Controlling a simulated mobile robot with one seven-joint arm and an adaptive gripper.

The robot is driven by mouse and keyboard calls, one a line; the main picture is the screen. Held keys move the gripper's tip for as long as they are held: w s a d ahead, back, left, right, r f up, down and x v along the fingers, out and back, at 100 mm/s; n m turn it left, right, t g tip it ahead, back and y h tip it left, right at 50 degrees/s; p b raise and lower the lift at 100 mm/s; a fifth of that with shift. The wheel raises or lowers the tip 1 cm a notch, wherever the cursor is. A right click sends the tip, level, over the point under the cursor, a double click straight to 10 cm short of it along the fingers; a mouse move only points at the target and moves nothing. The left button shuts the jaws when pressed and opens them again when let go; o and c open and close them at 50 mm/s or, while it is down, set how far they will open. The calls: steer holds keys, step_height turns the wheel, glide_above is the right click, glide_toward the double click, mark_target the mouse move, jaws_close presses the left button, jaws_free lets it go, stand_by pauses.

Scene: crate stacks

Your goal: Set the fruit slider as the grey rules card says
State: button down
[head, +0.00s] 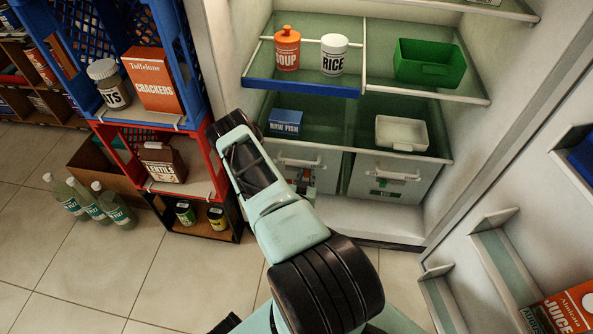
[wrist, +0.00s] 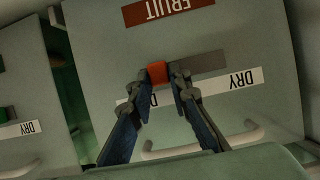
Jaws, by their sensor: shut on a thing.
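In the wrist view the drawer front is upside down, with a red FRUIT label (wrist: 168,10) above a grey slot (wrist: 208,65). My gripper (wrist: 161,78) is shut on the red slider tab (wrist: 157,71), which sits at the left end of the visible slot in this view. A white strip (wrist: 240,82) beside the slot reads DRY at its right; its other word is mostly hidden behind the fingers. In the head view the fruit drawer (head: 322,164) is the left of two fridge drawers, partly hidden by my arm. I cannot make out a grey rules card.
The neighbouring drawer (head: 360,185) has a green slider and handle. Above it are a white tray (head: 402,132), a raw fish box (head: 286,122), a soup canister (head: 287,48), a rice jar (head: 334,55) and a green bin (head: 430,62). Crate stacks (head: 208,160) stand left; the open fridge door (head: 500,262) is right.

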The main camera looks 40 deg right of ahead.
steer(key=shift+s+d, duration=0.2)
steer(key=shift+d, duration=0.05)
steer(key=c, duration=1.8)
jaws_free()
